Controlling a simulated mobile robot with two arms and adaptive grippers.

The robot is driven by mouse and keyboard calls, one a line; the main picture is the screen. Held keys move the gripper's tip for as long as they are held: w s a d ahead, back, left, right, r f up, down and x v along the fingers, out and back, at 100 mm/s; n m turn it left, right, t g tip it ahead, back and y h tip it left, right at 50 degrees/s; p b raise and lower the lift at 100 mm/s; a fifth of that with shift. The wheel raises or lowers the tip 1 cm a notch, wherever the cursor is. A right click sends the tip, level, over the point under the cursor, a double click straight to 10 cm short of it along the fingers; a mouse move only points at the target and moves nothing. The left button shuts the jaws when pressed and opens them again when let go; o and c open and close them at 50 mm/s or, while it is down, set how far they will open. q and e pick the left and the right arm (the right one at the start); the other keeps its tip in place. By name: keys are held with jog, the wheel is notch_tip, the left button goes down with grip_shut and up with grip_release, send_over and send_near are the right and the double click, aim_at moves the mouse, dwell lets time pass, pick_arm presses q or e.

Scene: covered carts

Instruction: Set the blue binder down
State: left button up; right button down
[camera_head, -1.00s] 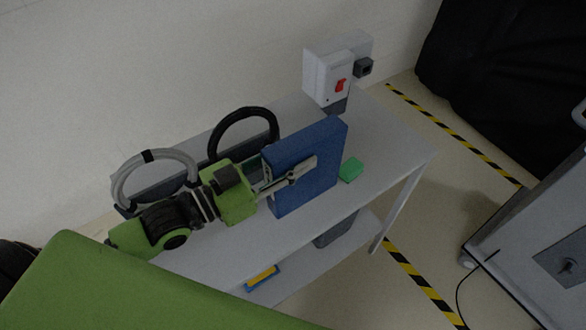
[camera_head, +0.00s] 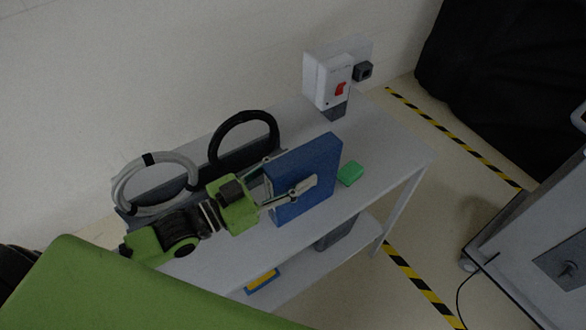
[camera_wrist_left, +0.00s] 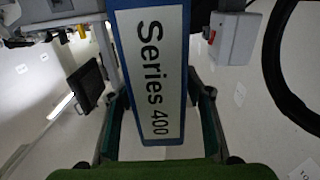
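The blue binder (camera_head: 318,165) stands upright on the top of the white cart (camera_head: 392,148), near its front edge. In the left wrist view its spine (camera_wrist_left: 152,70), with a white label reading "Series 400", runs between the fingers. My left gripper (camera_head: 290,178) reaches in from the left with one finger in front of the binder and the other behind it. The fingers look spread slightly wider than the binder, around it and not clamped. The far finger is partly hidden by the binder. My right gripper is not in view.
A green block (camera_head: 350,173) lies right of the binder. A white box with a red switch (camera_head: 333,82) stands at the back. A black cable ring (camera_head: 243,133) and a grey ring (camera_head: 152,185) stand behind my arm. The cart's right end is clear.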

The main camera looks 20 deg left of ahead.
aim_at(268, 184)
pick_arm(q)
jog(key=shift+r, duration=0.1)
jog(key=shift+s+a, duration=0.3)
jog(key=shift+s, duration=0.1)
jog(key=v, duration=0.9)
jog(key=shift+v, duration=1)
jog(key=shift+r, duration=0.1)
